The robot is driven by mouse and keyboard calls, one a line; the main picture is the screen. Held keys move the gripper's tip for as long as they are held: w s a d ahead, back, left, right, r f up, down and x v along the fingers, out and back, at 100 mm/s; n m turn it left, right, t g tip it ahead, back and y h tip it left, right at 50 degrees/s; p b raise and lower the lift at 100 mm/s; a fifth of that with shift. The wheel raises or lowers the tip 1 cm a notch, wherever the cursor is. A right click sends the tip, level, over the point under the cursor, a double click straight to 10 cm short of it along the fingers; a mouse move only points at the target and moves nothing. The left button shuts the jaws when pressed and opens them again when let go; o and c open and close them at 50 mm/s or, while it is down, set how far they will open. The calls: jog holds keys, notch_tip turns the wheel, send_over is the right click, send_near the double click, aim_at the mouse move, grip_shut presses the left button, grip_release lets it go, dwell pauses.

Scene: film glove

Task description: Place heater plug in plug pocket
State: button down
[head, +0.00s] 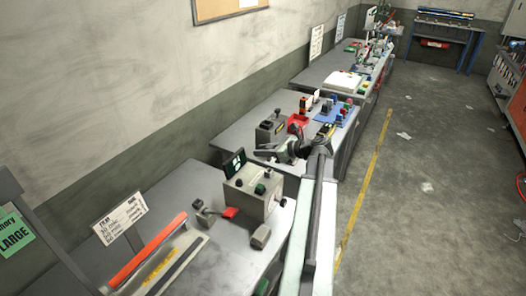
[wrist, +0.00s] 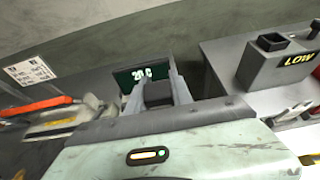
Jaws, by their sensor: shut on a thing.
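My gripper (wrist: 157,88) is shut on a dark grey block, which looks like the heater plug (wrist: 158,95), in the wrist view. In the head view my gripper (head: 268,153) reaches left from the end of my arm, over the gap between two benches; the plug is too small there to make out. A grey box marked LOW (wrist: 270,66) has a square, dark-rimmed opening on top that looks like the plug pocket (wrist: 272,41). It stands right of the gripper and apart from it. The box also shows in the head view (head: 268,132), just beyond my gripper.
A dark green display (wrist: 140,76) stands behind the plug, on a grey control box (head: 252,192) on the near bench. A red-handled sealer (head: 150,248) lies at the lower left. A red bin (head: 298,121) and blue rack (head: 328,113) crowd the middle bench.

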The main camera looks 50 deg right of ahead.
jog(key=shift+r, duration=0.65)
jog(key=shift+f, duration=0.1)
